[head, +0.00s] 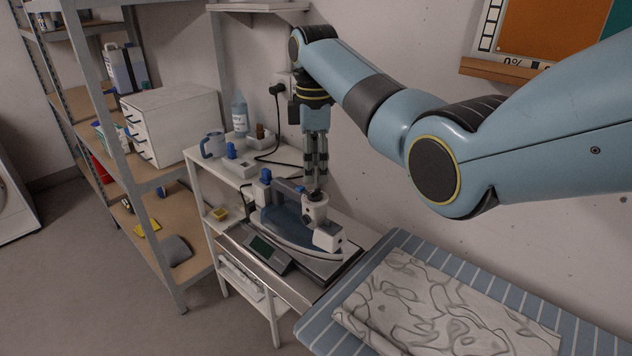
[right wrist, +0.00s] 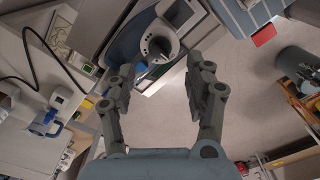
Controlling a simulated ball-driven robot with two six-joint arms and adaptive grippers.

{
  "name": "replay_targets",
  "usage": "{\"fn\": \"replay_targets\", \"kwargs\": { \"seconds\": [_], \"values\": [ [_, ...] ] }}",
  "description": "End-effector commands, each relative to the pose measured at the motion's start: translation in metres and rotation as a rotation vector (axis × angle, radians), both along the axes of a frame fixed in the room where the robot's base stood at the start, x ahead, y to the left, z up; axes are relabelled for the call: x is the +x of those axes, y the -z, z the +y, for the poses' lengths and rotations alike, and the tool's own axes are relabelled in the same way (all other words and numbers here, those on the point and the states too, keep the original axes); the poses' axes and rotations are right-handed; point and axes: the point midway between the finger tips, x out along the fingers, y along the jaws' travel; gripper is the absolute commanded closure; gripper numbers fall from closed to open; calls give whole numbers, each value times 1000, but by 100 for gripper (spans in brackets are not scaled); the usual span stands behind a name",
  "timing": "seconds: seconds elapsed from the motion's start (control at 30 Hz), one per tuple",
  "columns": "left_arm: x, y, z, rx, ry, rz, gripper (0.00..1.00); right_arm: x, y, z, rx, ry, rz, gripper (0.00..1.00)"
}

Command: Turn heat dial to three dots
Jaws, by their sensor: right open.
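My right gripper (head: 317,186) points down just above the dial, fingers apart. In the right wrist view its open fingers (right wrist: 160,75) have the dial ahead between the tips, with nothing held. My left gripper is out of view.
A striped ironing board (head: 400,245) with a folded patterned cloth (head: 440,305) stands at right front. A blue-grey mug (head: 212,145), a bottle (head: 239,115) and a black cable lie behind the iron. A shelf (head: 180,230) stands at left.

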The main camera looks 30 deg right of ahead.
Motion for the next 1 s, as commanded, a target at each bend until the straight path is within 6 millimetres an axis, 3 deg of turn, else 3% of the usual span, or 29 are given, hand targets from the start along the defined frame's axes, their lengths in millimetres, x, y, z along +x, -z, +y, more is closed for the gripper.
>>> {"fn": "replay_targets", "kwargs": {
  "seconds": [0.1,0.3,0.67,1.0],
  "values": [
    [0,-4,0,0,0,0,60,-1,23,0,0,0,3,47],
    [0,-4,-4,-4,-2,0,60,0,49,0,0,1,0,47],
    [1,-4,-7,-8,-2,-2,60,0,56,0,0,1,-2,47],
    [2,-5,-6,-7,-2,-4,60,0,55,0,-1,2,-2,90]
  ]
}}
